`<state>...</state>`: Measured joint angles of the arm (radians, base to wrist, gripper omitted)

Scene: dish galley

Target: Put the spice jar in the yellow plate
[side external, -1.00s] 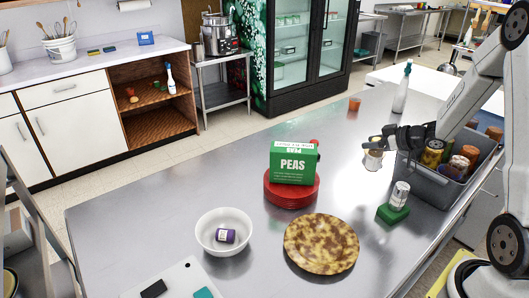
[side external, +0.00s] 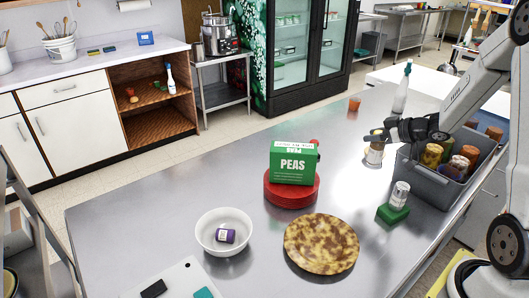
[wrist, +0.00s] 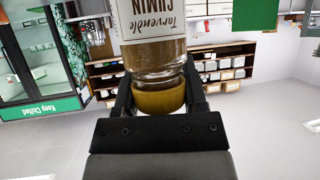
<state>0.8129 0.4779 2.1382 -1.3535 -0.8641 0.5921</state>
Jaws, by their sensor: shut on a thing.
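My gripper (side external: 378,137) is shut on the spice jar (side external: 375,155), near its lid, beside the grey bin at the right of the steel table. In the wrist view the jar (wrist: 152,45) shows a white label reading cumin, brown contents and a yellow-brown lid between the fingers. The label reads upside down there, as does the fridge sign, so the jar looks about upright. The plate (side external: 321,244), mottled yellow and brown, lies flat and empty at the front middle of the table, below and left of the jar.
A green peas box (side external: 293,163) sits on red plates (side external: 291,192). A can (side external: 400,194) stands on a green block (side external: 393,213). The grey bin (side external: 433,187) holds several jars. A white bowl (side external: 224,249) holds a small purple item.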

